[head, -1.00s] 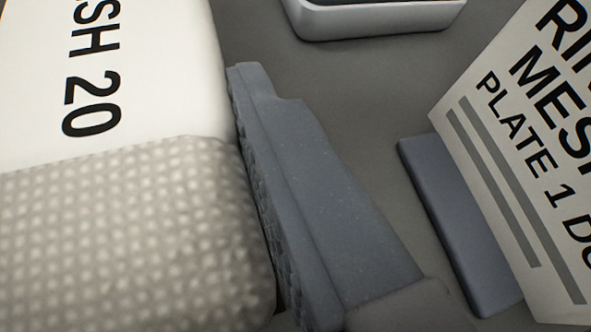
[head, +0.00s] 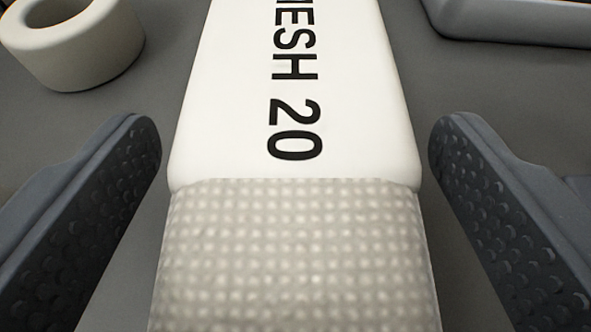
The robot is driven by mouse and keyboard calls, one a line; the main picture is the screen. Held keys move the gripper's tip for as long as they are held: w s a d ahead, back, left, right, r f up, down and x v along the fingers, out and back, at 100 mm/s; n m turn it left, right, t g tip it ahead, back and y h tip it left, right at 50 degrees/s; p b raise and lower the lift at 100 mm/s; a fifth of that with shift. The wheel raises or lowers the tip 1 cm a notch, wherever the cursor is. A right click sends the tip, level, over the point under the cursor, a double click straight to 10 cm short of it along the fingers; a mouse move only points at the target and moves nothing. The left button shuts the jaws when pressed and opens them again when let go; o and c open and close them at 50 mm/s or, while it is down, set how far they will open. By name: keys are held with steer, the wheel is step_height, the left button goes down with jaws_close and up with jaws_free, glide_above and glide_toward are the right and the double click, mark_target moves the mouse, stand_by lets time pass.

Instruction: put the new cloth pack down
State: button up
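The cloth pack (head: 296,255) fills the middle of the head view. It has a woven, dimpled grey-beige near part and a smooth white band (head: 225,95) with black lettering that reads "MESH 20", cut off at the top. My gripper (head: 297,125) is open, with one dark studded finger on each side of the pack. A clear gap shows between each finger and the pack. The pack's near end runs out of the frame, and what it rests on directly beneath is hidden.
A round cream ring or roll (head: 75,70) with a hollow centre sits on the grey surface at the upper left. The edge of a grey tray-like thing (head: 510,25) shows at the upper right. Bare grey surface (head: 165,60) lies between the ring and the pack.

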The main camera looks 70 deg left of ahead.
steer(key=p+v, duration=0.1)
steer(key=v, duration=1.1)
steer(key=shift+r+p, duration=0.15)
steer(key=shift+p, duration=0.25)
